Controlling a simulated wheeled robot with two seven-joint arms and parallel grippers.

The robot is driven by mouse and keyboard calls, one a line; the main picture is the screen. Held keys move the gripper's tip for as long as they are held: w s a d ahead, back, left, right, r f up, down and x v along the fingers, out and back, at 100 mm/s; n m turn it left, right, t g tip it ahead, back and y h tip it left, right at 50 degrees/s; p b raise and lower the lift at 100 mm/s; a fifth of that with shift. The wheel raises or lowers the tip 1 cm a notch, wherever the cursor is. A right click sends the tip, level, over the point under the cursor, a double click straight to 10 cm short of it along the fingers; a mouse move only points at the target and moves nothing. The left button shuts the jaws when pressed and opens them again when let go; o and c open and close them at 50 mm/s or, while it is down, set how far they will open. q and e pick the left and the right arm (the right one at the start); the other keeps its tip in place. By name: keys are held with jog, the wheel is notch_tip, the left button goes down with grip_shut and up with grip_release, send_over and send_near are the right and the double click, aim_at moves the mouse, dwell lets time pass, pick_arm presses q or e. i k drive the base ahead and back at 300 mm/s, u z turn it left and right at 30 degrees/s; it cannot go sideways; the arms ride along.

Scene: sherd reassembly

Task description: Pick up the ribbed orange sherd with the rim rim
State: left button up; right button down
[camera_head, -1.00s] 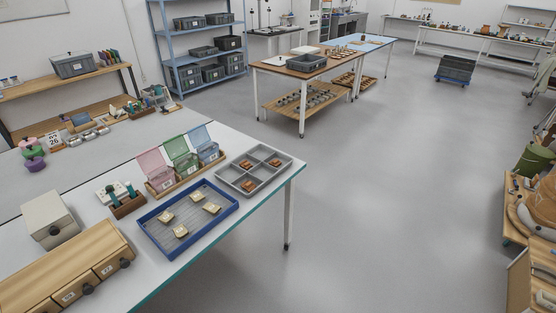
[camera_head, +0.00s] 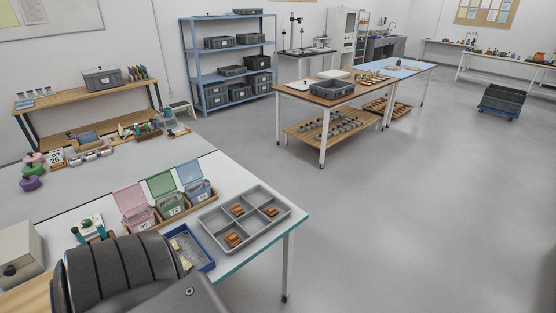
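Three orange-brown sherds lie in a grey divided tray (camera_head: 291,207) on the near table. One sherd (camera_head: 237,209) is in the back left compartment. Another sherd (camera_head: 270,211) is in the right-hand part of the tray. A third sherd (camera_head: 232,239) is in the front left compartment. At this size I cannot tell which one is ribbed or has a rim. Neither of my grippers is in view. A dark arm link of mine fills the bottom left, well apart from the grey tray.
The table's right edge is close to the grey tray. Open floor lies beyond.

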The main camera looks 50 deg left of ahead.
aim_at(237, 210)
jog(key=z, duration=0.05)
jog(key=i, duration=0.9)
jog(key=u, duration=0.25)
